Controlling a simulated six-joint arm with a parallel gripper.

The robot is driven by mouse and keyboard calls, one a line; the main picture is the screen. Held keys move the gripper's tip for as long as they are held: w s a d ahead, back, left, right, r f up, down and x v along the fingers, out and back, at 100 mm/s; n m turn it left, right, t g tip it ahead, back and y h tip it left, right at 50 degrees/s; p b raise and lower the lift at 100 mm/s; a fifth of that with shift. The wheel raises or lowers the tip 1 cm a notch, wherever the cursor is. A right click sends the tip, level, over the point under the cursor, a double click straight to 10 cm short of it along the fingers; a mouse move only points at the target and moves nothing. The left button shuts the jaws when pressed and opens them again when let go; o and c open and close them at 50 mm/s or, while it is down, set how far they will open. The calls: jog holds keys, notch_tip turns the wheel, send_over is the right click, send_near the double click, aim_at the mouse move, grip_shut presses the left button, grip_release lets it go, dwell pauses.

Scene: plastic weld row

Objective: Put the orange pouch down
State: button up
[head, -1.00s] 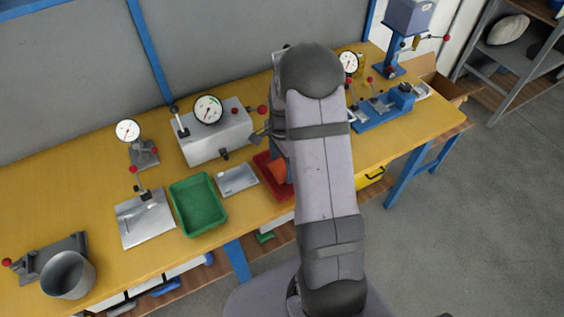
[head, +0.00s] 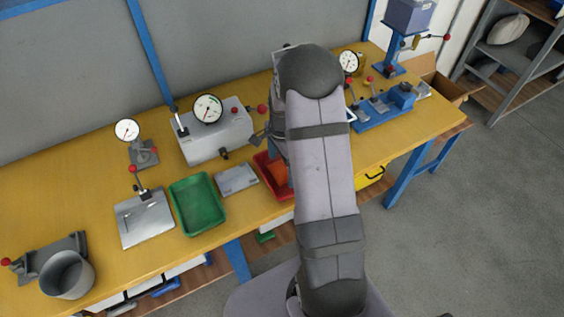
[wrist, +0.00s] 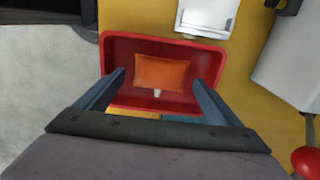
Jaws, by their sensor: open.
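The orange pouch (wrist: 162,72) lies inside a red tray (wrist: 205,48) in the wrist view, flat on the tray's floor. In the head view a bit of the pouch (head: 281,175) shows in the red tray (head: 264,166), the rest hidden behind my arm. My gripper (wrist: 162,80) is open over the tray. Its two fingers stand to the left and right of the pouch, apart from it. My gripper's tips are hidden behind my arm in the head view.
A blue fixture (head: 385,110) stands to the right. The yellow table's front edge is close by.

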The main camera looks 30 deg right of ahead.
aim_at(282, 169)
jog(key=shift+r+p, duration=0.3)
jog(key=shift+r, duration=0.2)
notch_tip(282, 169, up, 12)
jog(key=b, duration=0.3)
jog(key=s+a+f+n, duration=0.2)
jog(key=s+a+n, duration=0.4)
jog(key=s+n, duration=0.3)
jog(key=s+a+f+n, duration=0.2)
jog(key=s+a+n, duration=0.5)
jog(key=s+n, duration=0.2)
jog(key=shift+a, duration=0.25)
jog(key=shift+f, duration=0.1)
